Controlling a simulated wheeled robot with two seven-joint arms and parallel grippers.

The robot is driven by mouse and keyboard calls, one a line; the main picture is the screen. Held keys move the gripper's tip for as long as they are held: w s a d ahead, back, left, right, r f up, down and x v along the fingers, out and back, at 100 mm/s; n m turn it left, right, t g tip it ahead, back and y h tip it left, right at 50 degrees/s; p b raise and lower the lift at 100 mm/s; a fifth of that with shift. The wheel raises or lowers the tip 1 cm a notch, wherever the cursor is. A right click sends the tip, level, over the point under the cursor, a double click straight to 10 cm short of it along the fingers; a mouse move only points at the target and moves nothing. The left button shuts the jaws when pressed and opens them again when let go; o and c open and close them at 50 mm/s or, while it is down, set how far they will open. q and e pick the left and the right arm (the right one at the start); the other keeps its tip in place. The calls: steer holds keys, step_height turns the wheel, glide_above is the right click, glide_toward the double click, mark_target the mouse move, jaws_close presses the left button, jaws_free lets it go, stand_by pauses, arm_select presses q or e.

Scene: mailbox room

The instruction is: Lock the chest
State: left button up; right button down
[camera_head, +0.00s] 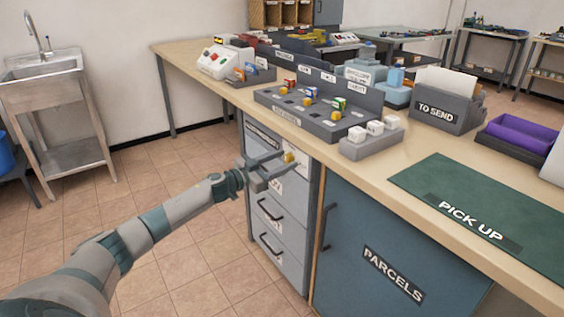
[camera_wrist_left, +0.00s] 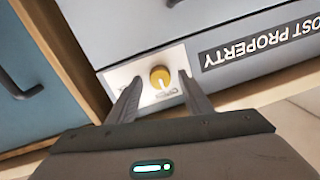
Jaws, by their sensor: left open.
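The chest (camera_head: 291,217) is a grey drawer unit under the counter, with several drawers and dark handles. Its top drawer carries a "LOST PROPERTY" label (camera_wrist_left: 262,43) and a pale plate (camera_wrist_left: 130,73) with a round yellow knob (camera_wrist_left: 160,76). The knob (camera_head: 289,157) also shows in the head view. A white line on it points toward lettering on the plate, too small to read surely. My left gripper (camera_head: 284,164) is open at the top drawer, its fingers on either side of the knob with gaps between. My right gripper is not in view.
The wooden counter (camera_head: 370,165) overhangs the chest. A blue "PARCELS" cabinet (camera_head: 360,240) stands to its right. A grey sorting rack (camera_head: 310,115) and a green "PICK UP" mat (camera_head: 450,190) lie on the counter. Tiled floor (camera_head: 190,165) left of the chest is clear.

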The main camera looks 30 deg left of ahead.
arm_select(q)
steer(key=c, duration=1.1)
steer(key=shift+o, duration=0.2)
